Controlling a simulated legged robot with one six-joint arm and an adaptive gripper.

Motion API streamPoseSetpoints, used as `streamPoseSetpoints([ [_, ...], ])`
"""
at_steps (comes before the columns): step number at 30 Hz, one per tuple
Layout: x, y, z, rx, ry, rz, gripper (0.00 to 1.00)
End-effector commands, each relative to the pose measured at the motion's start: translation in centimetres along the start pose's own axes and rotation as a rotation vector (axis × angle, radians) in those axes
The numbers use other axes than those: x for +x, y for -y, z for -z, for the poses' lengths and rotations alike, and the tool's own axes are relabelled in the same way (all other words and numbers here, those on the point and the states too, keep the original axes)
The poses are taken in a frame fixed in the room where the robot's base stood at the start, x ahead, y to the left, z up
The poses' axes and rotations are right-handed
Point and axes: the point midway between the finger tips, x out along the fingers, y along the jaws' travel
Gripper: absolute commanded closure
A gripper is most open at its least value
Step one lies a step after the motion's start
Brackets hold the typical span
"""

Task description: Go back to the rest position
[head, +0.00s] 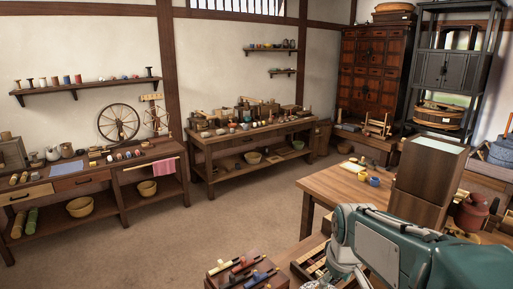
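My arm enters at the lower right of the head view, with a teal link and a grey panel. Its grey jointed part bends down at the left end, over a wooden tray. My gripper's fingers do not show in this view, so I cannot see whether it holds anything.
A wooden table (323,187) with a tall wooden box (426,175) and small yellow and blue cups (374,181) stands right. A low box of coloured rolls (238,274) is at the bottom. Workbenches (150,150) line the walls. The floor (170,235) between is clear.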

Motion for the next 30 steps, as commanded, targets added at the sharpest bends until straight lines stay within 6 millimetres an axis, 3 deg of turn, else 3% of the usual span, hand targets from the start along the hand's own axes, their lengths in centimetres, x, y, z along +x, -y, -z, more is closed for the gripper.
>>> streamPoseSetpoints([
  [6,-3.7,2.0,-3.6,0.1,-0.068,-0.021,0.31],
  [15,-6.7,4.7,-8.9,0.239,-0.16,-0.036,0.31],
  [24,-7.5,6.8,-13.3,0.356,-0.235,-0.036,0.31],
  [30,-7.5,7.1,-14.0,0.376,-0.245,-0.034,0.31],
])
